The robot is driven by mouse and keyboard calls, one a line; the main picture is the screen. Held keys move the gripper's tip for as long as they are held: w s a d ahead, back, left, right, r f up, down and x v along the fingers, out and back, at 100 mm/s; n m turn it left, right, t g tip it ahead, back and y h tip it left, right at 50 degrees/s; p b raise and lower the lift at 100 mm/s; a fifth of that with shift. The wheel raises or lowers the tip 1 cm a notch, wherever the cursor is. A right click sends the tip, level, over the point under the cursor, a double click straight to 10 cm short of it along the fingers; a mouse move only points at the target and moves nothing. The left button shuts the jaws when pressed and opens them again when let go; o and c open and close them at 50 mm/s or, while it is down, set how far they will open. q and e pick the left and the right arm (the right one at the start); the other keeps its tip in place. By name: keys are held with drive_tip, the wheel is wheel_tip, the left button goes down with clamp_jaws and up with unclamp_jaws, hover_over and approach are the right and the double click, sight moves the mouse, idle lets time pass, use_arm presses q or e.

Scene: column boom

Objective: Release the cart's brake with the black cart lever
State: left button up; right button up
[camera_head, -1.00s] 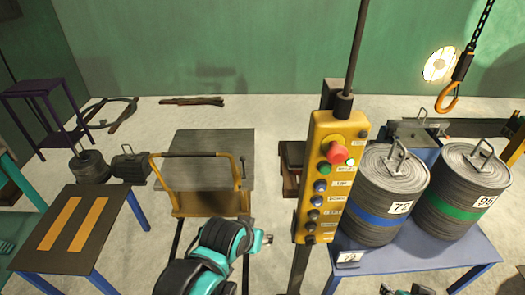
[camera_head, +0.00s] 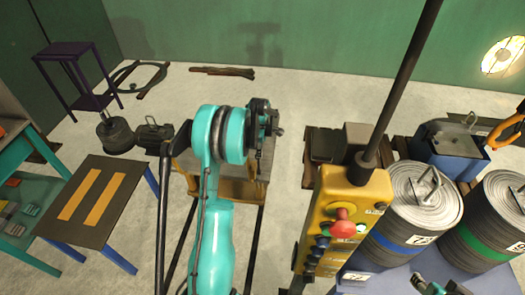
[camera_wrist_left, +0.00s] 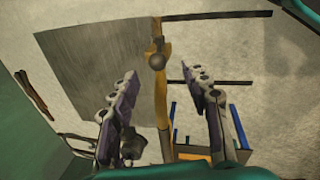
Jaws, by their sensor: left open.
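The cart has a grey deck and a yellow frame. In the head view its yellow frame (camera_head: 240,190) shows partly behind my left arm, which hides most of the cart, and I cannot make out the lever there. In the left wrist view, the grey deck (camera_wrist_left: 95,70) lies below, and a dark round lever knob (camera_wrist_left: 156,61) shows beside the yellow bar (camera_wrist_left: 161,105). My left gripper (camera_head: 267,122) is over the cart. Its two fingers (camera_wrist_left: 158,72) are apart, with the knob between their tips in the picture, apparently beyond them. Part of my right gripper (camera_head: 438,286) shows at the bottom edge.
A yellow button pendant (camera_head: 340,215) hangs right of the cart. Drums with blue (camera_head: 405,215) and green bands stand on a blue table further right. A dark table with orange stripes (camera_head: 95,195) stands left. Bare floor (camera_head: 290,110) lies behind the cart.

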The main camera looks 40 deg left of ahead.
use_arm(q)
drive_tip(key=shift+n, duration=0.4)
drive_tip(key=f+b, duration=0.1)
drive_tip(key=f, duration=0.2)
drive_tip(key=w+a+f, duration=0.1)
drive_tip(key=f, duration=0.2)
drive_tip(key=a+f+b, duration=0.1)
drive_tip(key=f, duration=0.2)
drive_tip(key=shift+w+a+f+b, duration=0.1)
drive_tip(key=shift+w+b, duration=0.15)
drive_tip(key=shift+b, duration=0.1)
clamp_jaws()
